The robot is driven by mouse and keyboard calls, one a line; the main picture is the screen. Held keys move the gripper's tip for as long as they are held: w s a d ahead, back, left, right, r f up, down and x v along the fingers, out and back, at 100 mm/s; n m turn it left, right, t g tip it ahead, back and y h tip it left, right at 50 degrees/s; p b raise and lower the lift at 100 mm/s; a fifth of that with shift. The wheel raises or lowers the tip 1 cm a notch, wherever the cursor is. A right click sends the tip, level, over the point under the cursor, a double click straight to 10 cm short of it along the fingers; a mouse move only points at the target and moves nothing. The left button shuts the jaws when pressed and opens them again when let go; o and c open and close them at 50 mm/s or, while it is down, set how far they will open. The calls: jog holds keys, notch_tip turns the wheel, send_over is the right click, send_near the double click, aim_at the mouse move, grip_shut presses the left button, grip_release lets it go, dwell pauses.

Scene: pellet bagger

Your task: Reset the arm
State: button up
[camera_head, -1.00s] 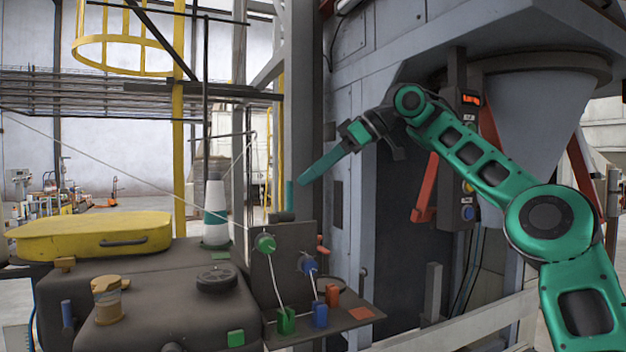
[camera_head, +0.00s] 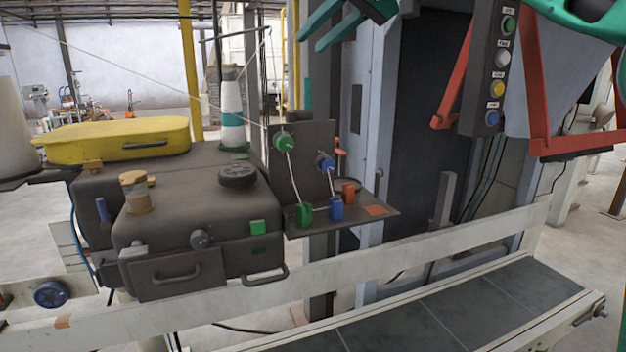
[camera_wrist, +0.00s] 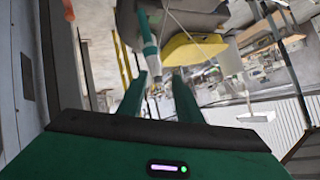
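My gripper (camera_head: 312,42) shows at the top of the head view, with two green fingers apart and nothing between them. It is in the air in front of the grey machine column, above the dark bracket. The wrist view also shows my gripper (camera_wrist: 159,74) open and empty, with a clear gap between the green fingers. Most of my arm is outside the head view; only a green part shows at the top right.
The button box (camera_head: 492,75) and red brackets (camera_head: 455,85) are at upper right. The dark sewing unit (camera_head: 190,205), yellow cover (camera_head: 115,140) and thread cone (camera_head: 231,118) stand at left. The conveyor (camera_head: 450,310) runs below, its belt bare.

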jog(key=s+d+f+m+g+h, duration=0.1)
jog(key=s+d+f+m+h, duration=0.3)
jog(key=d+f, duration=0.9)
jog(key=s+d+f+m+h, duration=0.3)
jog(key=s+d+f+h, duration=0.1)
jog(key=d+f, duration=0.85)
jog(key=s+d+f+m+g, duration=0.1)
jog(key=s+d+f+g, duration=0.1)
jog(key=s+d+f, duration=0.2)
jog(key=s+d+f+m+g, duration=0.2)
jog(key=s+d+f, duration=0.3)
jog(key=s+f, duration=0.6)
jog(key=s+d+f+m+g+h, duration=0.1)
jog(key=s+d+f, duration=0.4)
jog(key=s, duration=1.2)
notch_tip(320, 180, down, 3)
jog(key=shift+r+m+g, duration=0.15)
jog(key=shift+m+g, duration=0.35)
jog(key=shift+w, duration=0.1)
jog(key=shift+w+f, duration=0.2)
jog(key=shift+w, duration=0.4)
